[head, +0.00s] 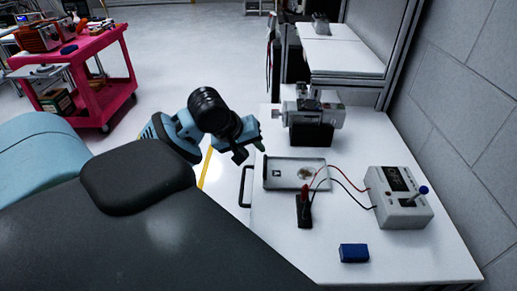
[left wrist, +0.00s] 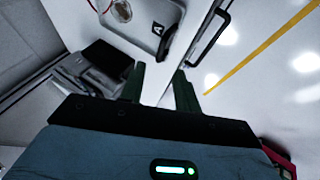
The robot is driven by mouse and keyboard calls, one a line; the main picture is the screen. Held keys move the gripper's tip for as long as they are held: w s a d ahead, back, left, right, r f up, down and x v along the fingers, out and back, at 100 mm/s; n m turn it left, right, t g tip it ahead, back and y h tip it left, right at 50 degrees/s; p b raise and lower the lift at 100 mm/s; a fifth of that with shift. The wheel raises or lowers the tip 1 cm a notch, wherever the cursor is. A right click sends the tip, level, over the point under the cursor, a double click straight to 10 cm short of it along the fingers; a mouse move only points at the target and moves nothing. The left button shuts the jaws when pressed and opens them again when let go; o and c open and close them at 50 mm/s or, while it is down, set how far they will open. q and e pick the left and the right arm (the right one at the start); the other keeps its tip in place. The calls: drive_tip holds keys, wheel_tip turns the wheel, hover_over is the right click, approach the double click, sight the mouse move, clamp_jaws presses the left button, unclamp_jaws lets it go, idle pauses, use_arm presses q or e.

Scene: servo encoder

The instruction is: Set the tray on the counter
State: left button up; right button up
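The shallow grey tray (head: 280,183) lies flat on the white counter (head: 300,255), near its left edge. It has a dark square label in its left part and a small round item inside. In the left wrist view the tray (left wrist: 143,30) shows at the top, partly cut off, with a label "A". My left gripper (head: 251,152) is above the counter's left edge, just beyond and left of the tray, apart from it. In the left wrist view its two dark green fingers (left wrist: 160,75) stand apart with nothing between them. My right gripper is in neither view.
A grey box with a blue-knobbed lever (head: 400,200) stands right of the tray; red and black wires run from it to a black block (head: 304,211). A blue block (head: 354,253) lies in front. A metal device (head: 312,120) stands behind. A pink cart (head: 85,80) is far left.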

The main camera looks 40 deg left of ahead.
use_arm(q)
drive_tip(key=shift+v, duration=1.15)
